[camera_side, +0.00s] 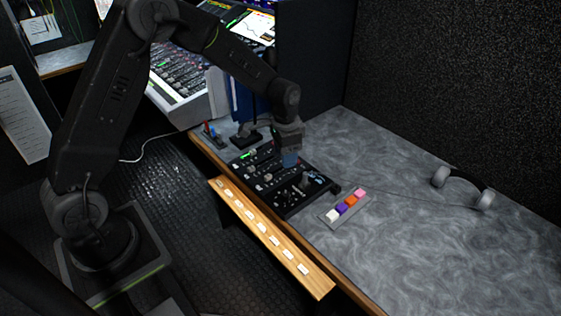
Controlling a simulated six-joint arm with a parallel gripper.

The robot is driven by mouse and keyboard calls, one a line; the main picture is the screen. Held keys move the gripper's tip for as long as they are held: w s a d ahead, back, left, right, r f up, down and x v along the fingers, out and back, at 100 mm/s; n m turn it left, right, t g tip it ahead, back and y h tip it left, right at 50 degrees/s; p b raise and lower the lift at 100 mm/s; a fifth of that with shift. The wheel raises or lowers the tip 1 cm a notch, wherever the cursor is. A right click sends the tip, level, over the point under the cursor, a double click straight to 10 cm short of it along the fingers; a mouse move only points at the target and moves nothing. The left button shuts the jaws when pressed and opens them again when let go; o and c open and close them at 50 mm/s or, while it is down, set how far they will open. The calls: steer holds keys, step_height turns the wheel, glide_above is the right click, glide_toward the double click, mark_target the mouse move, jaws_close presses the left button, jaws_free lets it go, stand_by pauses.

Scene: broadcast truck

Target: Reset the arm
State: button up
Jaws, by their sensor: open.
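My arm reaches from its base at the left over to the grey desk. My gripper (290,158) points down over the black control panel (268,178), near the panel's back right part. The gripper is small and dark here; its fingers are hard to make out, and I see nothing held in it. I cannot tell whether the fingertips touch the panel. The panel carries several knobs and switches and a small green light.
A grey strip with white, purple, orange and pink blocks (350,203) lies right of the panel. Headphones (463,186) rest farther right. A wooden ledge (268,235) with white labels runs along the front. A mixing console (182,85) stands behind my arm. The right desk is mostly clear.

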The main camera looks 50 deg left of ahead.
steer(key=s+d+r+n+t, duration=0.1)
steer(key=s+r, duration=0.4)
steer(key=r, duration=0.3)
steer(key=s+d+r+n+t, duration=0.1)
steer(key=s+r, duration=0.3)
steer(key=r, duration=0.3)
steer(key=s+d+r+n+t, duration=0.1)
steer(key=s+r, duration=0.2)
steer(key=s, duration=0.5)
steer(key=s+d+r+n+t, duration=0.1)
steer(key=s+r+t, duration=0.1)
steer(key=s, duration=0.6)
steer(key=shift+r, duration=0.45)
steer(key=shift+s, duration=0.1)
